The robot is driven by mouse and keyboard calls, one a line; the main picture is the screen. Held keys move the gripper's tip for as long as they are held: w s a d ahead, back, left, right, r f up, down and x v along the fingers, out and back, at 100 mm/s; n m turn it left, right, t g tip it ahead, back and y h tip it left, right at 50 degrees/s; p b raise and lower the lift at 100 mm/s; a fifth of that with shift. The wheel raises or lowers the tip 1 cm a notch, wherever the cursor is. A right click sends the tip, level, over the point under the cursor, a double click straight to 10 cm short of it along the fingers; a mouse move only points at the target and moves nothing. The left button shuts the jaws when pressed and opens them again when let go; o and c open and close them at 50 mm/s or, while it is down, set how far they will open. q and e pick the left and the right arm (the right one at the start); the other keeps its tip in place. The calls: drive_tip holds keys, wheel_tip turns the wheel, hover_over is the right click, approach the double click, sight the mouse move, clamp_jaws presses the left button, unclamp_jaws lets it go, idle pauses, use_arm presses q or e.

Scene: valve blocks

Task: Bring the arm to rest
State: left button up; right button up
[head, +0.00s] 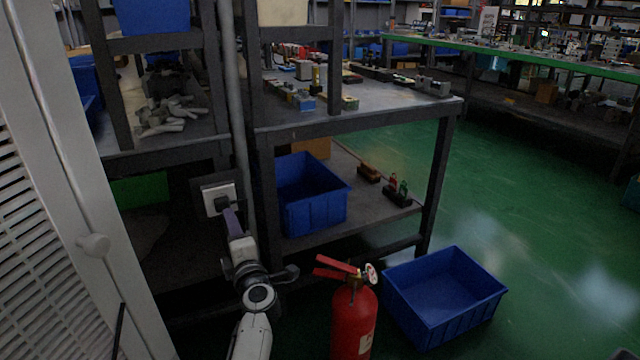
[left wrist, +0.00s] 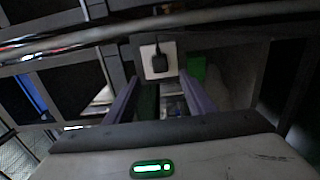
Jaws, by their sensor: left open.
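My left arm (head: 254,325) reaches up from the bottom of the head view. Its gripper (head: 231,218) points at a white wall plate (head: 208,192) under the shelves. In the left wrist view the two purple fingers of the gripper (left wrist: 158,80) are spread apart with nothing held between them. A black plug (left wrist: 159,63) sits against the white plate (left wrist: 148,73), just beyond the fingertips, with a dark cable rising from it. I cannot tell how deep the plug sits. My right gripper is in neither view.
A vertical grey pipe (head: 234,100) runs close to the gripper. Metal shelving (head: 345,125) surrounds it, with a blue bin (head: 315,208) to the right. A red fire extinguisher (head: 353,318) and another blue bin (head: 440,325) stand on the green floor. A light louvred panel (head: 70,200) stands left.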

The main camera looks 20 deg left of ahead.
sight(223, 207)
use_arm(q)
drive_tip(key=b+x, duration=0.4)
drive_tip(key=x, duration=0.5)
drive_tip(key=shift+w+a, duration=0.2)
drive_tip(key=shift+a, duration=0.1)
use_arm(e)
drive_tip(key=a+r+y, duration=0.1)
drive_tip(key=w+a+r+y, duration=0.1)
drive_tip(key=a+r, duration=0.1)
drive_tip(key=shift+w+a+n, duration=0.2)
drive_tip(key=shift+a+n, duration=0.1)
